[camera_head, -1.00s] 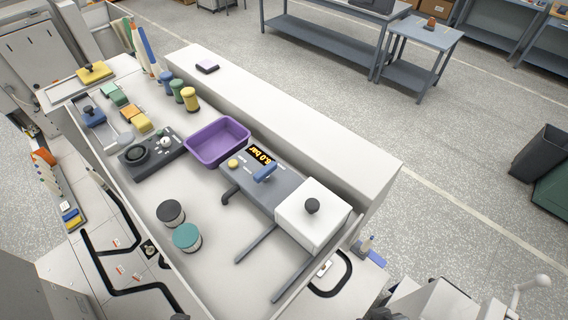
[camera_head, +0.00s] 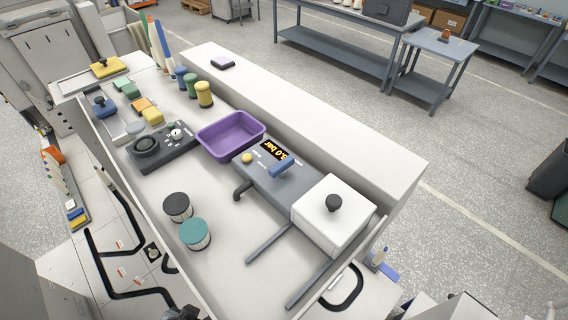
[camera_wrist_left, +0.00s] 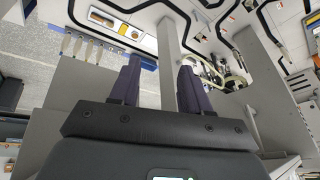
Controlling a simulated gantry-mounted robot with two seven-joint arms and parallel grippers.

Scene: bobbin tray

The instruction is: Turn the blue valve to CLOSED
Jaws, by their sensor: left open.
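The blue valve (camera_head: 282,168) is a short blue handle on a grey panel unit (camera_head: 262,181) at the middle right of the bench in the head view. A display (camera_head: 275,151) beside it shows orange digits ending in "bar"; they look like 6.0, but I cannot read the first one surely. My left gripper (camera_wrist_left: 158,85) shows only in the left wrist view. Its two dark fingers are apart with nothing between them, and the valve is not in that view. No gripper shows in the head view.
A purple bin (camera_head: 231,135) stands left of the panel unit and a white box with a black knob (camera_head: 333,219) right of it. Two round jars, black-topped (camera_head: 177,207) and teal-topped (camera_head: 195,234), stand in front. The bench top between the jars and the panel unit is clear.

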